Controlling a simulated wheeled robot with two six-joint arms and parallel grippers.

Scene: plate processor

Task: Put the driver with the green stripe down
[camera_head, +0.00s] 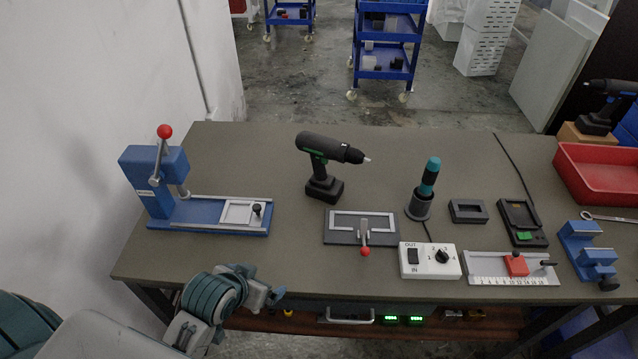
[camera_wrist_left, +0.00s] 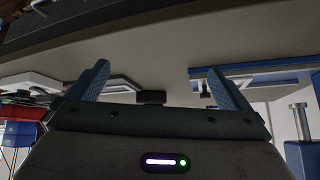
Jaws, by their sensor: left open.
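The driver with the green stripe (camera_head: 325,160), black with a small green mark on its body, stands upright on its battery base on the table (camera_head: 270,150), its bit pointing right. My left gripper (camera_head: 270,294) is low at the table's front edge, well apart from the driver. In the left wrist view my left gripper (camera_wrist_left: 160,78) has its two blue fingers spread with nothing held between them. My right gripper is not in view.
A blue press (camera_head: 158,180) stands left. A clamp fixture (camera_head: 340,228), white switch box (camera_head: 430,262), teal-handled tool (camera_head: 428,180) and red bin (camera_head: 600,172) lie to the right. Another black driver (camera_head: 600,118) is at far right. Table between press and driver is clear.

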